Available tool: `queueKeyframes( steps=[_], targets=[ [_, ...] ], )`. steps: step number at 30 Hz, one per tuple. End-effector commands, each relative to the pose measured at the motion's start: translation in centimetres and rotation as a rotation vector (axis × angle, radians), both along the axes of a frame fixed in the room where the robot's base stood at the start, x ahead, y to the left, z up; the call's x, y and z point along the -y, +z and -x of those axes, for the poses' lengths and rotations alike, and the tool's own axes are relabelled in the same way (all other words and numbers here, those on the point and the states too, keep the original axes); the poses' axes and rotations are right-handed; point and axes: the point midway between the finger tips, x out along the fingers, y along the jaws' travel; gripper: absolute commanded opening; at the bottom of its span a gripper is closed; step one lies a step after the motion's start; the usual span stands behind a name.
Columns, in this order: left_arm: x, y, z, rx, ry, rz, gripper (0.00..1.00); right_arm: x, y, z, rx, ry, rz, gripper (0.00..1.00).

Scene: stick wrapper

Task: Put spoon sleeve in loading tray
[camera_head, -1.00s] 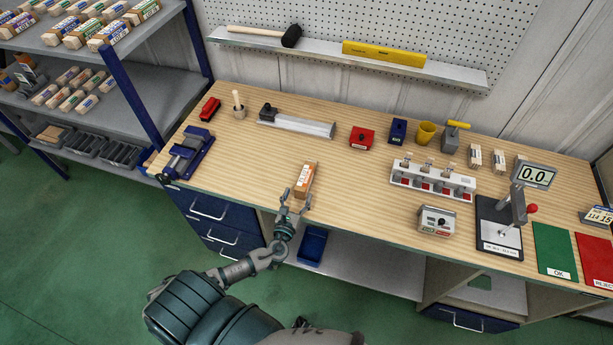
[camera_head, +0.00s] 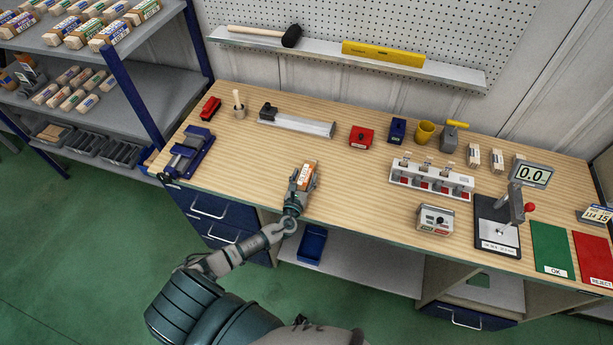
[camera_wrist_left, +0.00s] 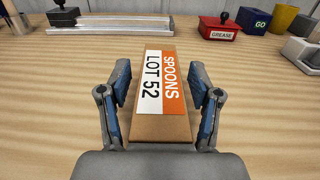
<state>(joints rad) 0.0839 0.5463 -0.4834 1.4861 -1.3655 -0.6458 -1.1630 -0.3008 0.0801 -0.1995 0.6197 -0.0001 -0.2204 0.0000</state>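The spoon sleeve (camera_head: 309,172) is a brown box with an orange and white label reading SPOONS LOT 52, lying on the bench. It also fills the middle of the left wrist view (camera_wrist_left: 163,100). My left gripper (camera_head: 305,180) is at the sleeve's near end. In the left wrist view its two fingers (camera_wrist_left: 161,100) stand open on either side of the sleeve, with a small gap on each side. A long metal tray with a black block at its left end, which looks like the loading tray (camera_head: 305,126), lies behind the sleeve. My right gripper is not in view.
A red GREASE box (camera_head: 361,137) and a blue GO box (camera_head: 397,130) stand behind to the right. A white fixture (camera_head: 431,181) with several red slots is farther right. A blue vise (camera_head: 190,153) sits at the left edge. Bench around the sleeve is clear.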

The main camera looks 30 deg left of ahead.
Motion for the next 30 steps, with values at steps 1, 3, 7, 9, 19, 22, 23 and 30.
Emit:
queueKeyframes(
  steps=[1,3,7,9,19,22,23,30],
  targets=[
    [0.0,0.0,0.0,0.0,0.0,0.0,0.43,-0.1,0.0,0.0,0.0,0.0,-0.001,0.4],
    [0.0,0.0,0.0,0.0,0.0,0.0,0.26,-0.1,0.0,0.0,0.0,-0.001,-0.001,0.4],
    [0.0,0.0,0.0,0.0,0.0,0.0,0.06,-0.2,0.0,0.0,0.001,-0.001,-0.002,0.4],
    [0.0,0.0,0.0,0.0,0.0,0.0,0.0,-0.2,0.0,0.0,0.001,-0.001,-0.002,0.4],
    [0.0,1.0,0.0,0.002,0.0,0.001,0.0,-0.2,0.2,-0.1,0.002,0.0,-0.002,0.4],
    [0.0,2.0,0.0,0.003,0.0,0.0,0.0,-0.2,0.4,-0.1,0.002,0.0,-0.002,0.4],
    [0.0,2.4,0.0,0.003,0.0,0.001,0.0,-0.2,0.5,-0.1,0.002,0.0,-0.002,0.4],
    [2.6,3.8,2.2,-0.001,-0.003,0.004,0.0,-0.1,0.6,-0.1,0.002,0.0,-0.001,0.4]
  ],
)
